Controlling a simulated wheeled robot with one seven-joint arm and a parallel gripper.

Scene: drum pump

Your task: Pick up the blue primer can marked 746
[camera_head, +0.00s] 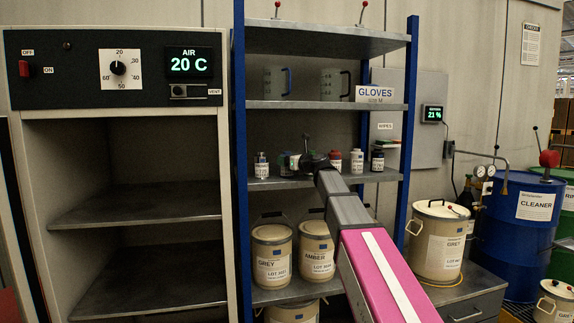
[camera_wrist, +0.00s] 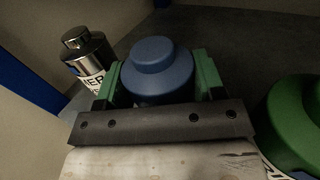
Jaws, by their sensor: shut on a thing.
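A blue can (camera_wrist: 157,62) with a rounded cap sits between the two green fingers of my gripper (camera_wrist: 158,82) in the wrist view. The fingers are shut on its sides. Its front label is hidden by my gripper, so I cannot read the number. In the head view my arm reaches to the middle shelf of the blue-post rack, and the arm's end largely hides the held can there.
In the wrist view a silver can (camera_wrist: 88,58) stands close on the left and a green can (camera_wrist: 295,120) close on the right. Small cans with red (camera_head: 336,160), white (camera_head: 356,161) and dark (camera_head: 377,161) tops stand right along the shelf (camera_head: 350,178).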

